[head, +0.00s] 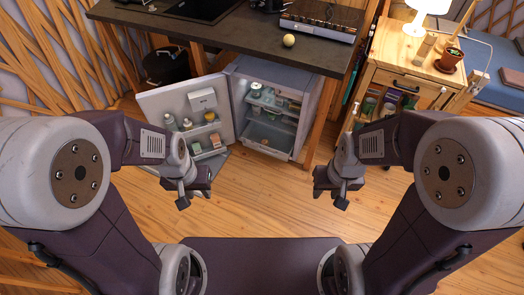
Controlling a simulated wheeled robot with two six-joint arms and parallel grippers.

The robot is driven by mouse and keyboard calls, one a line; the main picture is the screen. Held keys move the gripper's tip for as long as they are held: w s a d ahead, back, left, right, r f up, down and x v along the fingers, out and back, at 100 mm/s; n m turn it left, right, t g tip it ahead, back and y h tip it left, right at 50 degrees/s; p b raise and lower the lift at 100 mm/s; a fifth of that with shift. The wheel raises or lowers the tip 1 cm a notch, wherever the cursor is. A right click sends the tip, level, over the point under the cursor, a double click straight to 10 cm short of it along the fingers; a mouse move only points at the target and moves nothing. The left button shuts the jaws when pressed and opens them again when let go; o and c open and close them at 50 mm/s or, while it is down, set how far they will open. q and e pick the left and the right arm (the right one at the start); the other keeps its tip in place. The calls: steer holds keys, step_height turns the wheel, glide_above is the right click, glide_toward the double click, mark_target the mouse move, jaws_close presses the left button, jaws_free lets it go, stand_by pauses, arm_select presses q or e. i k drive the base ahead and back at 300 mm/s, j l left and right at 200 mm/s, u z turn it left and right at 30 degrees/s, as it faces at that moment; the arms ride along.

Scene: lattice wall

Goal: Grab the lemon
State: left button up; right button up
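A small round pale-yellow object (289,40), which looks like the lemon, sits on the dark countertop (225,36) near its front edge, right of centre. My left gripper (185,199) hangs above the floor in front of the open fridge door, well below and left of the round object. My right gripper (337,199) hangs above the floor to the right of the fridge. Both grippers are far from the round object and nothing shows in them. Their fingers are too small and dark to tell the opening.
A small fridge (233,103) stands under the counter, its door (155,101) open to the left with items on its shelves. The wooden floor (262,190) ahead is clear.

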mark_target(289, 39)
steer(key=i+j+z, duration=0.2)
steer(key=i+j, duration=0.6)
steer(key=i, duration=0.3)
steer(key=i+j+z, duration=0.2)
steer(key=i+j, duration=0.75)
steer(key=i, duration=0.1)
